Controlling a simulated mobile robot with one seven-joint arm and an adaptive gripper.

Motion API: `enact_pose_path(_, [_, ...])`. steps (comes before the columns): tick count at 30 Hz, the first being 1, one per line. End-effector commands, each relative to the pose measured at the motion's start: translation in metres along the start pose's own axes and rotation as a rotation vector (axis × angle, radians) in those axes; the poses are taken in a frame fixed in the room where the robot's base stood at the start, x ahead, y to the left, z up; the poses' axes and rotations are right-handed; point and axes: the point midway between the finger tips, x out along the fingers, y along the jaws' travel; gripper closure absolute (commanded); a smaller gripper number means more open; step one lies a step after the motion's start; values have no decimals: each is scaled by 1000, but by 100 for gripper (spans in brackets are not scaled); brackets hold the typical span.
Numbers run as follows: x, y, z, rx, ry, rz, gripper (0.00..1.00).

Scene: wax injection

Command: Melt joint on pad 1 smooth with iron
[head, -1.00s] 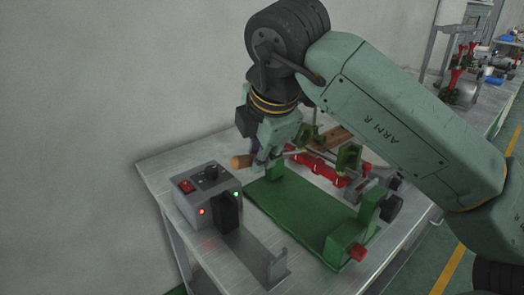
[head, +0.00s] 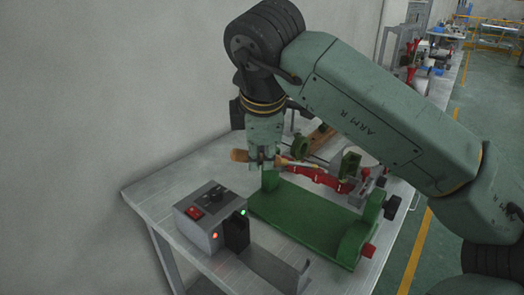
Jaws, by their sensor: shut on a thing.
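My gripper (head: 262,165) is shut on the iron, around its middle. The iron's wooden handle (head: 240,155) sticks out to the left, and its thin metal end (head: 298,162) points right. The iron lies nearly level above the left post of the green fixture (head: 310,212). A red wax piece (head: 330,180) runs along the back of the fixture, to the right of my gripper. The iron's tip is near the red wax, but I cannot tell whether they touch. The joint and any pad number are too small to make out.
A grey control box (head: 207,222) with a red switch and lit lamps stands at the left, with a black holder (head: 237,230) beside it. A metal bracket (head: 275,266) is in front.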

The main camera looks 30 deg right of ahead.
Motion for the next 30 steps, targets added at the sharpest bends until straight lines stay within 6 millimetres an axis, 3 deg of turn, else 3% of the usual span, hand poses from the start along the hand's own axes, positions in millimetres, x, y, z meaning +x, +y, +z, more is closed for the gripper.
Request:
enact_pose_path(10, [1,1,4,31,-5,-2,100])
enact_pose_path(30, [30,-6,44,29,-6,-1,100])
